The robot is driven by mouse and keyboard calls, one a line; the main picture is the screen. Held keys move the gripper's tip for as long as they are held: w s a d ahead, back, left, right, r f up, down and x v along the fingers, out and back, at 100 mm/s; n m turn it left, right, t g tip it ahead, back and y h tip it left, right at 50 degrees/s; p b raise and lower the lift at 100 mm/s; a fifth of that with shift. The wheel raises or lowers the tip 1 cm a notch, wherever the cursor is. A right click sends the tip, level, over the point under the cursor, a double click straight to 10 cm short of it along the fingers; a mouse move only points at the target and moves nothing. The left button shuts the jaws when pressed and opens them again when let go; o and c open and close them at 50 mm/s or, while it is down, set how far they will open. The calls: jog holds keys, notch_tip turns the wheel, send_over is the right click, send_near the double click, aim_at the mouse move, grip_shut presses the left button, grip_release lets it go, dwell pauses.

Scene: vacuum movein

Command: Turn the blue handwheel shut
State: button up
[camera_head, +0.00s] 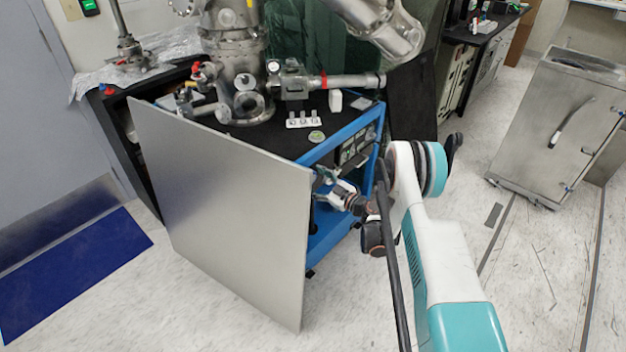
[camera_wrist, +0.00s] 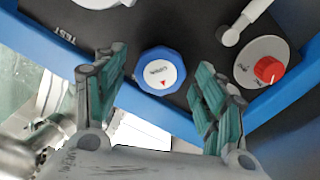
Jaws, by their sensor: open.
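The blue handwheel (camera_wrist: 160,71) shows in the wrist view. It is a scalloped blue knob with a white centre that bears small print and a red triangle mark. It sits on a dark panel inside a blue frame. My gripper (camera_wrist: 160,82) is open, with its two teal-padded fingers on either side of the handwheel in the picture. I cannot tell whether they touch it; a gap shows on both sides. In the head view my gripper (camera_head: 322,183) is at the blue cabinet (camera_head: 335,230), beside the metal panel's edge. The handwheel is not visible there.
A red knob (camera_wrist: 268,69) on a round grey plate and a white lever (camera_wrist: 243,22) are right of the handwheel. A large metal panel (camera_head: 225,215) stands left of my gripper. Steel vacuum parts (camera_head: 240,70) stand on the bench.

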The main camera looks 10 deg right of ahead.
jog(key=shift+c, duration=0.5)
jog(key=c, duration=1)
jog(key=shift+o, duration=0.2)
jog(key=shift+m, duration=0.3)
jog(key=m, duration=0.9)
jog(key=shift+m, duration=0.4)
